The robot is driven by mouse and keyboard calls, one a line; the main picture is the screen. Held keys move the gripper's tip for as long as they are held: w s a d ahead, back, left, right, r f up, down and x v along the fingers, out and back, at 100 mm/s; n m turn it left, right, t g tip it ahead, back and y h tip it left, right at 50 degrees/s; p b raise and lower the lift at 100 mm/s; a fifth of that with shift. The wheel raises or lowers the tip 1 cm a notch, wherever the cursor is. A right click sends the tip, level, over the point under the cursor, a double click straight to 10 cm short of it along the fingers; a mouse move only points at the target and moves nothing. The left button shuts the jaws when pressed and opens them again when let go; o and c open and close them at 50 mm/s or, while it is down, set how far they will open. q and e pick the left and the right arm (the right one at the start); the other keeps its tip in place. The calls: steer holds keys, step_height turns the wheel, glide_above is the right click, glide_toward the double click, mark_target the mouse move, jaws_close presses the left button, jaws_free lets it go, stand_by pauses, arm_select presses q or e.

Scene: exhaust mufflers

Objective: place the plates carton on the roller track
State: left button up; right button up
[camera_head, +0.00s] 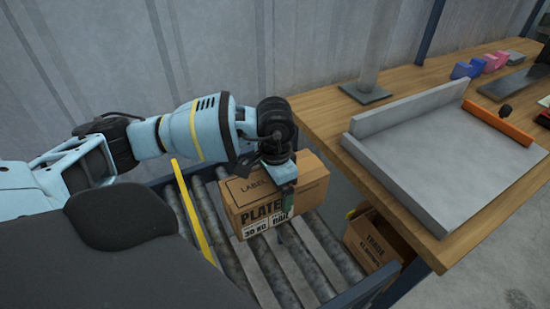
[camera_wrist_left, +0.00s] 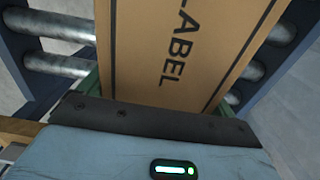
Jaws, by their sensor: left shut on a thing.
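The plates carton (camera_head: 262,203) is a brown cardboard box with a printed label face, seen over the roller track (camera_head: 302,262) in the head view. My left gripper (camera_head: 283,192) is shut on the carton from above. In the left wrist view the carton (camera_wrist_left: 185,50) fills the middle, its top marked "LABEL", between the jaws of the left gripper (camera_wrist_left: 165,108). Rollers (camera_wrist_left: 55,48) show on both sides of it. I cannot tell whether its underside touches the rollers. My right gripper is not in view.
A wooden table (camera_head: 320,115) stands right of the track, bearing a grey metal fixture (camera_head: 440,160), an orange bar (camera_head: 500,122) and small coloured blocks (camera_head: 476,68). Another carton (camera_head: 372,240) sits low between track and table. A yellow bar (camera_head: 193,212) runs along the rollers.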

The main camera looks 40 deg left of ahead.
arm_select(q)
steer(key=shift+f, duration=0.1)
steer(key=o, duration=1.6)
steer(key=shift+c, duration=0.2)
step_height(320, 180, up, 12)
steer(key=shift+r, duration=0.15)
